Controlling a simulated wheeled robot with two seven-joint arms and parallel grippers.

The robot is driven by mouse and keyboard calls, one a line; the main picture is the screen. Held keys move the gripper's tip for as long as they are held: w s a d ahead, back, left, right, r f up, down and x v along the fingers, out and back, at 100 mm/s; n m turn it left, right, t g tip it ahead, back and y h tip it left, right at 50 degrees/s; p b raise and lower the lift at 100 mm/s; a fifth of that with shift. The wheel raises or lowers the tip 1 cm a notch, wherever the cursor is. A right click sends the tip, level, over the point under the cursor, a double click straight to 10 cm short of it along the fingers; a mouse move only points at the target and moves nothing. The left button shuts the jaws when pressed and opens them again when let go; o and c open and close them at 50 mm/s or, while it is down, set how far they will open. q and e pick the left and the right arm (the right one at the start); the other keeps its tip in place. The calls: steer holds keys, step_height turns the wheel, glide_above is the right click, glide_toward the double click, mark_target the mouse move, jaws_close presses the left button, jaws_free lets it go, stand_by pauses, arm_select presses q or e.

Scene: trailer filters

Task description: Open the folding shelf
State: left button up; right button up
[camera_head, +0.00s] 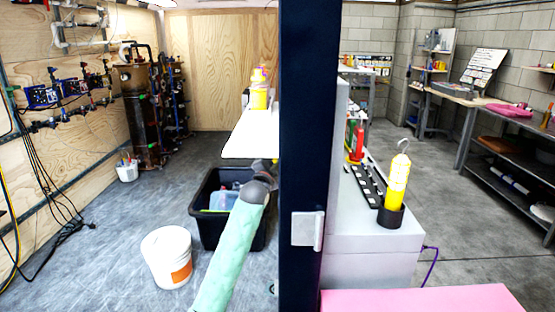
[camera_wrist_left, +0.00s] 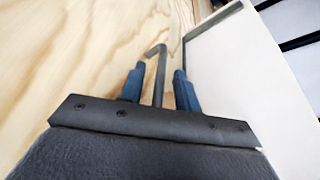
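A white panel (camera_wrist_left: 235,75) with a grey edge stands at the right of the left wrist view, beside a plywood wall; it may be part of the folding shelf. A thin bent metal rod (camera_wrist_left: 160,75) rises between the two blue fingers of my left gripper (camera_wrist_left: 159,69). The fingers are apart, with a gap showing on each side of the rod. In the head view my green-sleeved left arm reaches forward, and the dark post hides its fingers. A white board (camera_head: 243,138) juts out beyond the arm, partly hidden by the post. My right gripper is not seen.
A dark post (camera_head: 307,110) blocks the middle of the head view. A black bin (camera_head: 207,228) and a white bucket (camera_head: 167,256) stand on the floor near my arm. A yellow bottle (camera_head: 259,98) stands by the white board. Open floor lies at the left.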

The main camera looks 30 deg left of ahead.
arm_select(q)
steer(key=shift+w, duration=0.15)
steer(key=shift+c, duration=0.2)
jaws_close()
